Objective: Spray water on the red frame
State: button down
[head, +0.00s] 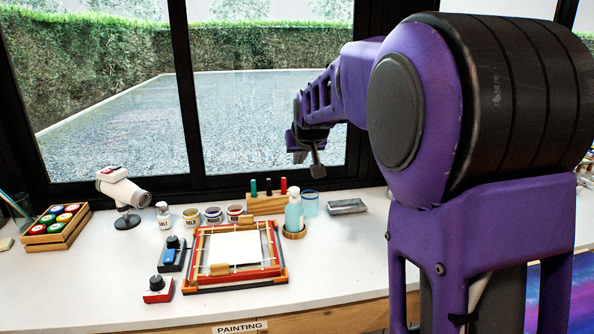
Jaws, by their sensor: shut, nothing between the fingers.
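The red frame (278,268) lies flat on the white worktop, with a white sheet (235,248) inside it and wooden pieces at its near and far edges. A light-blue bottle (294,215) stands upright on a round wooden coaster (294,234), just behind the frame's right corner. Whether it holds water is not clear. My gripper (317,165) hangs in the air in front of the window, above and behind the bottle. It is shut and empty, pointing down, and apart from everything on the worktop.
Small jars (190,217) and a wooden block with coloured handles (266,204) stand behind the frame. A cup (311,205) and metal tray (347,207) are right of the bottle. The worktop's front right is clear.

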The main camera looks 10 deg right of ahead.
send_over(294, 192)
jog(key=s, duration=0.1)
notch_tip(294, 192, down, 6)
notch_tip(294, 192, down, 3)
jog(key=shift+w+d+r+b, duration=0.1)
jog(key=shift+w+r+b, duration=0.05)
jog(key=shift+b, duration=0.3)
jog(key=shift+f, duration=0.75)
